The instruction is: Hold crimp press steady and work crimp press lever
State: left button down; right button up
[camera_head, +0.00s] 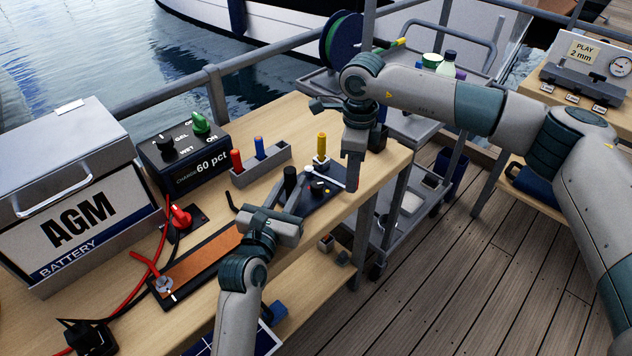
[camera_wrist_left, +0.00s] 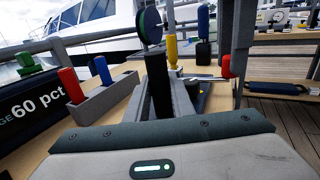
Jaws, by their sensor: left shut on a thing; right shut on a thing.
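The crimp press (camera_head: 325,192) has a dark base near the right end of the wooden bench and a black upright post (camera_head: 290,180). My left gripper (camera_head: 290,192) is shut on this post. In the left wrist view the post (camera_wrist_left: 158,82) stands between its fingers. A pale metal lever (camera_head: 325,177) runs from the press towards my right gripper (camera_head: 353,180). My right gripper is shut at the lever's end, pointing down. A red grip (camera_wrist_left: 226,66) shows there in the left wrist view; in the head view the fingers mostly hide it.
A yellow-handled tool (camera_head: 322,147) stands upright behind the press. A grey holder (camera_head: 262,168) with red and blue handles is to its left. A charger box (camera_head: 185,160), AGM battery (camera_head: 80,215) and orange-brown strip (camera_head: 197,267) fill the left. A grey cart (camera_head: 405,215) stands beyond the bench's right edge.

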jog(key=shift+w+d+n, duration=0.4)
jog(key=shift+w, duration=0.4)
jog(key=shift+w+d+n, duration=0.35)
jog(key=shift+w+n, duration=0.05)
jog(key=shift+w, duration=0.4)
jog(key=shift+w, duration=0.1)
jog(key=shift+w+d+n, duration=0.15)
jog(key=shift+w+n, duration=0.25)
jog(key=shift+w, duration=0.45)
jog(key=shift+w+d+n, duration=0.15)
jog(key=shift+w+n, duration=0.25)
jog(key=shift+w, duration=0.4)
jog(key=shift+w, duration=0.15)
jog(key=shift+w+a+n, duration=0.15)
jog(key=shift+w+n, duration=0.3)
jog(key=shift+w, duration=0.4)
jog(key=shift+w+a+n, duration=0.1)
jog(key=shift+w+n, duration=0.35)
jog(key=shift+w, duration=0.35)
